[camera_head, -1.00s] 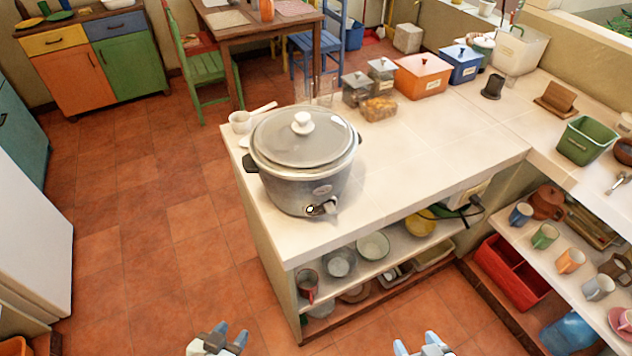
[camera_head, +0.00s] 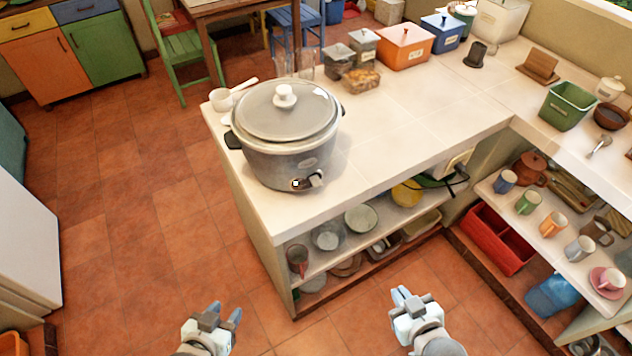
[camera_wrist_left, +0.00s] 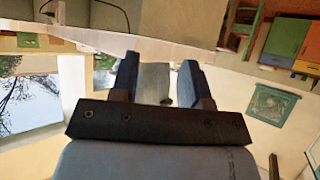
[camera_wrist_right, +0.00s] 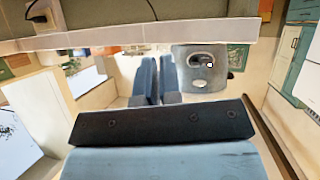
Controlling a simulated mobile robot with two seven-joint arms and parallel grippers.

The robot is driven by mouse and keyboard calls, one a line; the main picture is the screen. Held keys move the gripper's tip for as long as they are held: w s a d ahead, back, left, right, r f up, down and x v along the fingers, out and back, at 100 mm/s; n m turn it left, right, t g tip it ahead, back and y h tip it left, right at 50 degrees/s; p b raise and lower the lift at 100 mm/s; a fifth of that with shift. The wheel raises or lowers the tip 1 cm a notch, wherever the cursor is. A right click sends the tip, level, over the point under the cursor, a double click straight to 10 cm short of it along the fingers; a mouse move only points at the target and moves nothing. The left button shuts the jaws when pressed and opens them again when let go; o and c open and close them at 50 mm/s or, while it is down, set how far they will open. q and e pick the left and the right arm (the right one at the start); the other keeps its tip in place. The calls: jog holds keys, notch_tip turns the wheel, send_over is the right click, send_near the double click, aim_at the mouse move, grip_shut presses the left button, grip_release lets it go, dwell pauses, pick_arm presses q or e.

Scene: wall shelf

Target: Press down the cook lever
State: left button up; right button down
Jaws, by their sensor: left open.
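A grey rice cooker (camera_head: 287,135) with a glass lid and white knob stands near the counter's left front corner. Its small cook lever (camera_head: 316,180) is low on the front, beside a small black-and-white spot; I cannot tell the lever's position. The cooker's front also shows in the right wrist view (camera_wrist_right: 204,85). My left gripper (camera_head: 226,311) is open and empty, in front of and below the counter. My right gripper (camera_head: 401,294) is empty, its fingers close together, also in front of the counter and apart from the cooker.
The white counter (camera_head: 425,140) has open shelves below with bowls (camera_head: 361,219) and cups. A side shelf with mugs (camera_head: 553,224) is at right. The floor at left is clear.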

jog(key=w+a+r+n+t+y+b, duration=0.5)
jog(key=w+a+r+n+y+b, duration=0.3)
jog(key=w+a+r+n, duration=0.6)
jog(key=a+r+n+g+y+b, duration=0.35)
jog(key=r+n+g+y, duration=0.5)
jog(key=n, duration=1.05)
jog(key=s+a+f+n+g+h+b, duration=0.1)
jog(key=s+a+n+g+h+b, duration=0.2)
jog(key=n+g, duration=0.7)
jog(key=s+a+f+n+g+b, duration=0.1)
jog(key=a+n+g+b, duration=0.35)
jog(key=n, duration=1.25)
pick_arm(q)
notch_tip(320, 180, down, 17)
jog(key=w+d+h+b, duration=0.1)
jog(key=w+d+b, duration=0.1)
jog(key=b, duration=0.6)
jog(key=shift+d+t+b, duration=0.15)
jog(key=shift+t+b, duration=0.25)
pick_arm(e)
jog(key=w+d+f+n+t+h, duration=0.3)
jog(key=w+d+n+t+h, duration=0.6)
jog(key=w+n+h, duration=0.3)
jog(key=shift+d+f+n+t+h, duration=0.15)
jog(key=shift+f+n+t+h, duration=0.25)
jog(key=shift+n+t+h, duration=0.55)
